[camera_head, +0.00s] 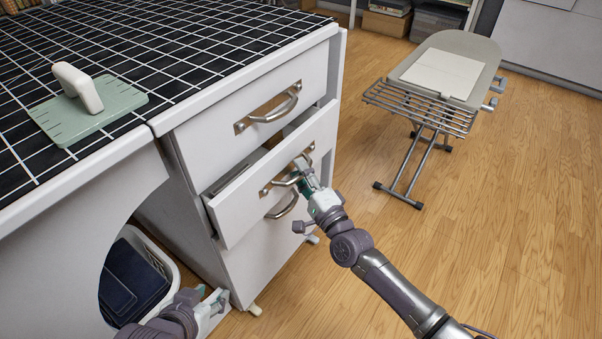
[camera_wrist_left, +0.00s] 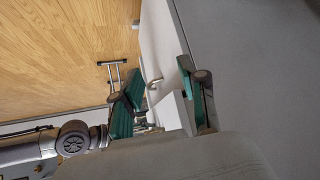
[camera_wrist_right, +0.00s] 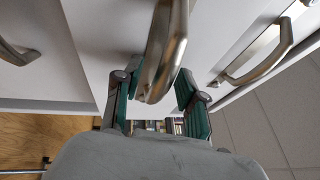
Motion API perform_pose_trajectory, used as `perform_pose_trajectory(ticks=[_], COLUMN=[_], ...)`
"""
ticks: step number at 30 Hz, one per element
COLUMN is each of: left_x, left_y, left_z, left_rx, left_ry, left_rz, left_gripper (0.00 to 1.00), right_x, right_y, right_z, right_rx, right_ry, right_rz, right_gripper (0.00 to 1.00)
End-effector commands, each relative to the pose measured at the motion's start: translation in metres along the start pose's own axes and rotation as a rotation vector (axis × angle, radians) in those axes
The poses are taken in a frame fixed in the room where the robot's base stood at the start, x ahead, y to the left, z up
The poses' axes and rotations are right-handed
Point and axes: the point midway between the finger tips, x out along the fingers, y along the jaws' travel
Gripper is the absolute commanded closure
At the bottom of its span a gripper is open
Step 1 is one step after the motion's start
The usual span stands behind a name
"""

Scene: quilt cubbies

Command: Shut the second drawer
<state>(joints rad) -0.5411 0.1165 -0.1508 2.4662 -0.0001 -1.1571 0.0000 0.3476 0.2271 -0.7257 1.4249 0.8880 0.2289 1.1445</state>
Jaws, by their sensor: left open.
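The second drawer (camera_head: 240,205) of the white cabinet is pulled out partway, with its front ahead of the drawers above and below. Its metal handle (camera_head: 268,189) is partly hidden by my right gripper (camera_head: 302,172). In the right wrist view, the open fingers of my right gripper (camera_wrist_right: 158,105) are on either side of a curved metal handle (camera_wrist_right: 165,50), with gaps visible; contact is unclear. My left gripper (camera_head: 212,302) is open and empty, low beside the cabinet's left side. It also shows in the left wrist view (camera_wrist_left: 165,105), near a white panel edge.
The top drawer (camera_head: 255,100) looks shut. A black gridded tabletop (camera_head: 190,40) holds a green board with a white handle (camera_head: 90,105). A white basket (camera_head: 160,255) stands under the table. An ironing board (camera_head: 455,60) stands at right. The wooden floor between is clear.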

Motion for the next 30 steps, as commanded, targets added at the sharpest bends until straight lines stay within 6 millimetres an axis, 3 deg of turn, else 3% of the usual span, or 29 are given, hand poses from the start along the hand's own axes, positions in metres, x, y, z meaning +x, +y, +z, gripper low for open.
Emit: perform_pose_trajectory(ticks=[1,6,18,30], left_x=[0.000,0.000,0.001,0.001], left_y=[0.000,0.000,0.000,0.011], left_z=[0.000,0.000,0.000,-0.077], left_rx=[0.000,0.000,0.000,0.004], left_ry=[0.000,-0.001,0.004,0.407], left_rz=[0.000,0.000,0.000,0.024], left_gripper=[0.58,0.58,0.58,0.58], right_x=[0.000,0.000,0.001,0.037], right_y=[0.000,0.000,0.001,0.009], right_z=[0.000,0.000,0.001,0.015], right_rx=[0.000,0.000,0.000,0.000], right_ry=[0.000,0.000,0.000,0.001], right_rz=[0.000,0.000,0.000,0.000], right_gripper=[0.71,0.99,1.00,1.00])
